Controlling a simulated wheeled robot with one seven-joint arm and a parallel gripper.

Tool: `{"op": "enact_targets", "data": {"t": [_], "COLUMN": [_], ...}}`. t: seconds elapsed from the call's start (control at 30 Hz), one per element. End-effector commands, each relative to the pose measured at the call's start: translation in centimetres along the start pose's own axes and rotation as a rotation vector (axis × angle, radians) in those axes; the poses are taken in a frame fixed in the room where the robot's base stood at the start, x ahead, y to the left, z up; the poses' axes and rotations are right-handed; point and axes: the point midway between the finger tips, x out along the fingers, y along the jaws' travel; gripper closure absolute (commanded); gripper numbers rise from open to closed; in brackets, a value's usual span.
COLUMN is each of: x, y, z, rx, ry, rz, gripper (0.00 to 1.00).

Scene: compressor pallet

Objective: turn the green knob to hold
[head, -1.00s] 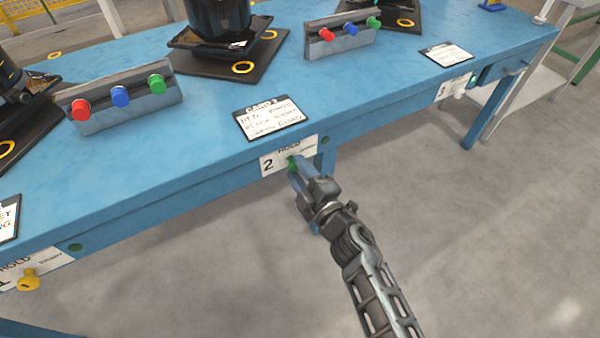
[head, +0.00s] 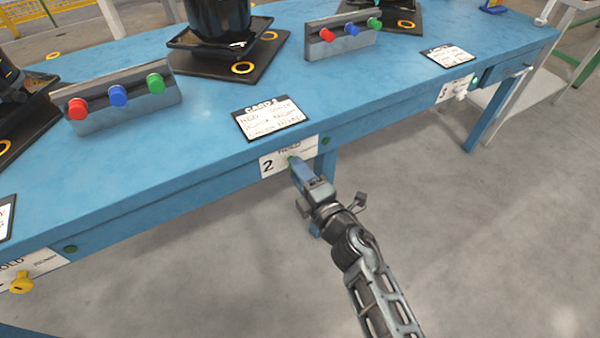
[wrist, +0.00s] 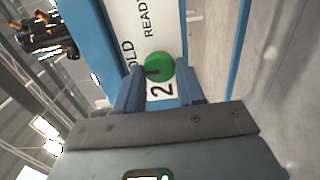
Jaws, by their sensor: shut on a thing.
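The green knob (head: 291,160) is on the front edge of the blue table, on the white plate (head: 276,164) marked 2. In the wrist view the knob (wrist: 159,69) is round with a dark pointer mark. The mark points left in that picture, towards the side of the partly hidden HOLD word; READY is printed above the knob. My gripper (head: 298,167) is shut on the knob, with one blue finger on each side in the wrist view (wrist: 160,88). The fingers cover part of the plate.
A yellow knob (head: 22,283) is on plate 1 at lower left, and a white knob (head: 461,95) is on plate 3 at right. Card 2 (head: 270,118) lies on the table above. Button boxes (head: 125,118) stand behind. The floor in front is clear.

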Motion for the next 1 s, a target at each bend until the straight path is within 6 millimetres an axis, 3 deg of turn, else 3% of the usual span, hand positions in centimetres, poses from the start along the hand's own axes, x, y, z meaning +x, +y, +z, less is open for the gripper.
{"op": "enact_targets", "data": {"t": [0.23, 0.27, 0.5, 0.77, 1.0], "x": [-0.1, -0.1, 0.0, -0.2, -3.3], "y": [-0.2, -0.2, -0.1, 0.0, 0.1], "z": [-0.1, -0.1, 0.0, 0.0, 0.0], "rx": [-0.001, -0.001, 0.000, 0.001, 0.002], "ry": [0.001, 0.001, 0.001, 0.000, -0.002], "rz": [-0.003, -0.003, -0.001, -0.001, -0.003], "gripper": [0.92, 0.59, 0.38, 0.38, 0.38]}}
